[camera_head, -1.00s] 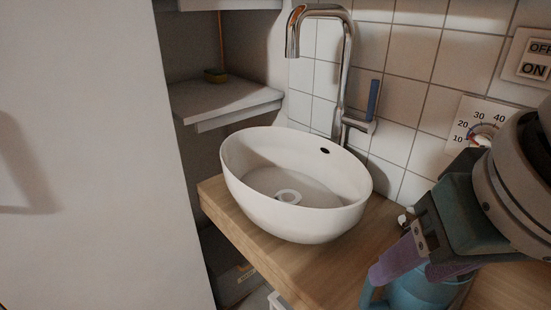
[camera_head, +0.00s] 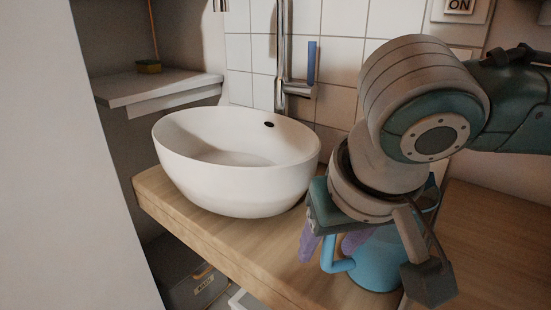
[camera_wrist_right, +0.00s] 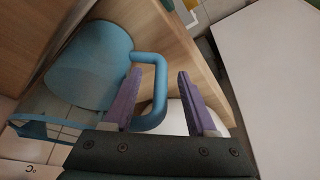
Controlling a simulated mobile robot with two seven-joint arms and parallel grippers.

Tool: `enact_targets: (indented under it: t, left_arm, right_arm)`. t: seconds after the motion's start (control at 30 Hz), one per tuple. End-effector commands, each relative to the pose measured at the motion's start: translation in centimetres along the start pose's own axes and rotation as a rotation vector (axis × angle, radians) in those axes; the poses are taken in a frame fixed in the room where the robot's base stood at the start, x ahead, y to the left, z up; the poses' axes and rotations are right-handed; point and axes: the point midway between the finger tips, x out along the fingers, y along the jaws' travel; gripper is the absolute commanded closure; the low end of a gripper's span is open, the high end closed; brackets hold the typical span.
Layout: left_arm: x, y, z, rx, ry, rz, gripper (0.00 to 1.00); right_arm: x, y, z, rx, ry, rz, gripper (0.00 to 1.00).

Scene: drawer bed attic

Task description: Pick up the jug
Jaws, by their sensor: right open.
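The blue jug (camera_head: 377,265) stands on the wooden counter, right of the white basin, partly hidden by my right arm. Its handle (camera_head: 334,258) points left, towards my right gripper. My right gripper (camera_head: 328,248) has purple fingers and is open at the handle. In the right wrist view the jug (camera_wrist_right: 92,66) is at the upper left, and its handle (camera_wrist_right: 158,88) reaches between the two fingers of the right gripper (camera_wrist_right: 156,88), closer to the left finger. I cannot tell whether a finger touches it. My left gripper is not in view.
The white basin (camera_head: 230,180) stands on the wooden counter (camera_head: 190,222) left of the jug. A chrome tap (camera_head: 283,80) rises behind it against the tiled wall. A shelf (camera_head: 150,88) with a sponge is at the left. A dark box (camera_head: 195,285) lies below the counter.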

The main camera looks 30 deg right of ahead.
Motion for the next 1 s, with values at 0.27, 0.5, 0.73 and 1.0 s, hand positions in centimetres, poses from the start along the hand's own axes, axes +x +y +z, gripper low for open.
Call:
enact_targets:
  t: [0.27,0.5,0.73,1.0]
  left_arm:
    - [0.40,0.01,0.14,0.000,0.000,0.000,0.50]
    - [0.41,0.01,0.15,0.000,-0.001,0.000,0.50]
    - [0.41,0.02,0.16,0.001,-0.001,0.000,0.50]
    - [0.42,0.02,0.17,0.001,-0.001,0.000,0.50]
  right_arm:
    - [1.09,-0.05,-0.02,-0.002,0.002,-0.002,0.43]
    - [1.07,-0.05,0.01,-0.002,0.001,-0.002,0.62]
    - [1.07,-0.05,0.02,-0.002,0.001,-0.001,0.88]
    - [1.07,-0.04,0.03,-0.002,0.001,-0.001,1.00]
